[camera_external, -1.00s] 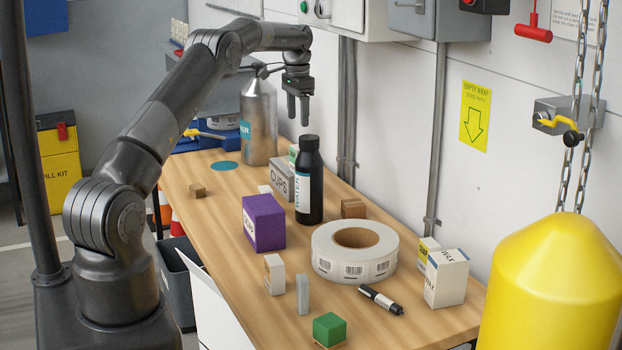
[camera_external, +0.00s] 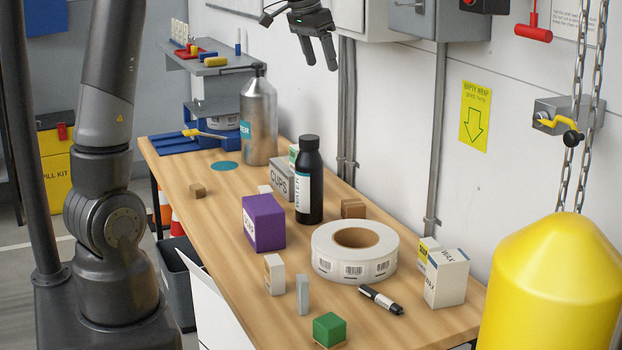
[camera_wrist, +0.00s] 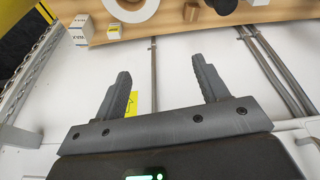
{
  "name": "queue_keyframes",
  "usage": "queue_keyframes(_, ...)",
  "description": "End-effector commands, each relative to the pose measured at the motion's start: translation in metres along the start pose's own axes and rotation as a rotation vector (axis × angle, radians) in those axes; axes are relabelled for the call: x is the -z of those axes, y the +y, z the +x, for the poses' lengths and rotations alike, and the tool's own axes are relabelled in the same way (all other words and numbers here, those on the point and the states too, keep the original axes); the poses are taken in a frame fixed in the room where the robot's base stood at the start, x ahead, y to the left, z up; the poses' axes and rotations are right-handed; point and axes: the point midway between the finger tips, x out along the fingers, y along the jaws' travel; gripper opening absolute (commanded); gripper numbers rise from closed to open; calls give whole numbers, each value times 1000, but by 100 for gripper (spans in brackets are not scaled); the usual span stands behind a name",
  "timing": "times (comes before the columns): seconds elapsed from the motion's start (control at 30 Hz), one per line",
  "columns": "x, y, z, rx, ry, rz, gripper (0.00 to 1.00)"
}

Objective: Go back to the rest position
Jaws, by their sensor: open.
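My gripper (camera_external: 321,52) is open and empty, high above the workbench (camera_external: 212,205) at the top of the outside view. Its two fingers are apart with nothing between them, and they also show in the wrist view (camera_wrist: 162,95). My upper arm stands nearly upright at the left, and its middle part is out of the picture. The wrist view looks past the fingers at the white wall (camera_wrist: 180,65) and the bench edge.
The bench holds a metal bottle (camera_external: 258,120), a black bottle (camera_external: 309,185), a purple box (camera_external: 264,222), a label roll (camera_external: 330,262), a white box (camera_external: 446,278) and a green block (camera_external: 329,329). Wall boxes (camera_external: 420,18) are near my gripper. A yellow post (camera_external: 553,290) stands front right.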

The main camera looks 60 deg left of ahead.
Motion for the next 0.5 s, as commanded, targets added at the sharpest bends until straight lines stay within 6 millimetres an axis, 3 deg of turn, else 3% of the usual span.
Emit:
queue_keyframes(0.03, -14, 19, -10, 1, 13, 11, 67)
queue_keyframes(0.2, -60, 67, -28, 4, 48, 32, 67)
queue_keyframes(0.5, -157, 131, -40, 1, 113, 71, 67)
